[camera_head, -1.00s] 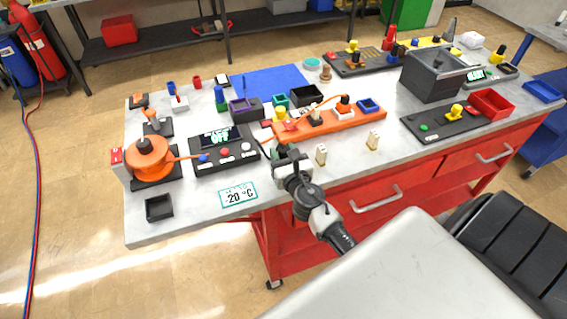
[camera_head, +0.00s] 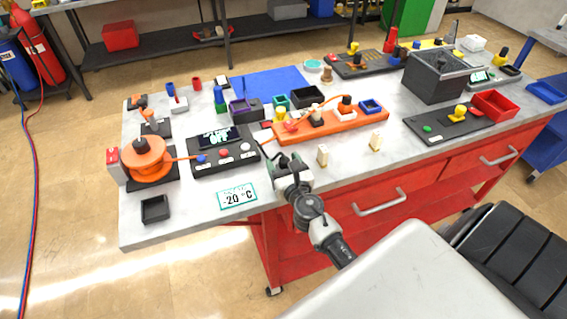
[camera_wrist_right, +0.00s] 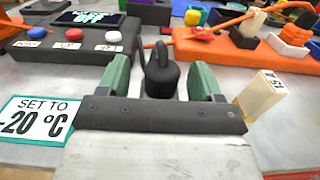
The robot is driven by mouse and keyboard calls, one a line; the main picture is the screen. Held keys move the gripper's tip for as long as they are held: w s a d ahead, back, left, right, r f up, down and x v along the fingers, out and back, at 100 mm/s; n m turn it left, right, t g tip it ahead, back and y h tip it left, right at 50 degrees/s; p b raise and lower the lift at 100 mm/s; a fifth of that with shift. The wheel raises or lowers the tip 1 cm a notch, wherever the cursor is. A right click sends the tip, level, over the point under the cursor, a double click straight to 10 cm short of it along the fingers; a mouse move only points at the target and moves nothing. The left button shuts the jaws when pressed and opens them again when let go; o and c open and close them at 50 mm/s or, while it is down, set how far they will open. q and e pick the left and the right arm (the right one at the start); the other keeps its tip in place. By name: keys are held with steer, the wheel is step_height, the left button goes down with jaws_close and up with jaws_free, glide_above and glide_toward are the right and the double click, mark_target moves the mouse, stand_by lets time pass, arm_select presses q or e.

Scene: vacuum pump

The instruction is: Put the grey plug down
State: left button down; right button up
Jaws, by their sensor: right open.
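The dark grey plug (camera_wrist_right: 161,78), with a loop on top, stands upright between the green fingers of my right gripper (camera_wrist_right: 160,82) in the right wrist view. The fingers are open, with a gap on each side of the plug. Its lower part is hidden behind the gripper's front edge. In the head view my right gripper (camera_head: 282,166) is low over the front edge of the grey worktop (camera_head: 185,212), and I cannot make out the plug there. My left gripper is not in view.
A control box (camera_head: 222,152) reading OFF stands left of the gripper, with a "-20 °C" sign (camera_head: 237,196) in front. Two cream blocks (camera_head: 322,155) (camera_head: 375,141) stand to the right. An orange rack (camera_head: 332,127) lies behind. Bare worktop lies around the sign.

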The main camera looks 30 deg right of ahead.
steer(key=shift+r, duration=0.15)
steer(key=b+v, duration=0.2)
steer(key=v, duration=1)
steer(key=s+a+f+m+g+y, duration=0.1)
steer(key=s+f+m+g, duration=0.2)
steer(key=f, duration=0.6)
steer(key=s+a+f+m+g, duration=0.1)
steer(key=s+f+m+g, duration=0.1)
steer(key=f+m, duration=0.55)
steer(key=s+a+f+m+g+y, duration=0.1)
steer(key=s+f+m+g, duration=0.15)
steer(key=f, duration=0.85)
steer(key=s+a+f+m+g+y, duration=0.1)
steer(key=s+f+m+g, duration=0.3)
steer(key=s+f+m, duration=0.5)
steer(key=s+a+f+m+g+y, duration=0.1)
steer(key=s+a+f+m+g, duration=0.1)
steer(key=s+f+m+g, duration=0.3)
steer(key=s+f+m, duration=0.4)
steer(key=s, duration=0.7)
steer(key=shift+f, duration=0.3)
